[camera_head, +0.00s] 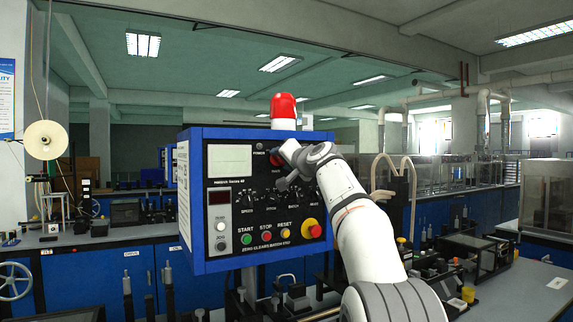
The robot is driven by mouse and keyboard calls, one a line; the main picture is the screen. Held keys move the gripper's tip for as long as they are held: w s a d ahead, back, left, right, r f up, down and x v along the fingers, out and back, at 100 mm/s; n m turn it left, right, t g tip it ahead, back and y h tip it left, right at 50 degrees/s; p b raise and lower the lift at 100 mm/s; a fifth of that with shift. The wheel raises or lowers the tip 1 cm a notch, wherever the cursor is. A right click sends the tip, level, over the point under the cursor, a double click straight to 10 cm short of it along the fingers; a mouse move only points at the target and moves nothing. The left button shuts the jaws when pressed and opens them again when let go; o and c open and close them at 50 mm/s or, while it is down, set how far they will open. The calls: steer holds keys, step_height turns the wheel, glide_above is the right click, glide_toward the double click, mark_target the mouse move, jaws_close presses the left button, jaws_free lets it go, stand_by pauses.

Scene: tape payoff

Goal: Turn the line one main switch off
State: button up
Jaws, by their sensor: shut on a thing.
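A blue-framed control box (190,225) with a dark front panel stands in front of me, left of my arm.
Below are a row of black knobs (272,197), green, red and yellow buttons (267,236), and a red emergency stop (311,228). A red beacon (283,107) tops the box. Benches with equipment (470,245) stand at right. A white reel (46,140) hangs at left.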

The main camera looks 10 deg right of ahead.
steer(key=shift+w+f, duration=0.1)
steer(key=shift+f, duration=0.25)
steer(key=o, duration=1)
steer(key=shift+r, duration=0.15)
steer(key=b+v, duration=0.3)
steer(key=v, duration=0.5)
steer(key=shift+r+b, duration=0.1)
steer(key=shift+b, duration=0.25)
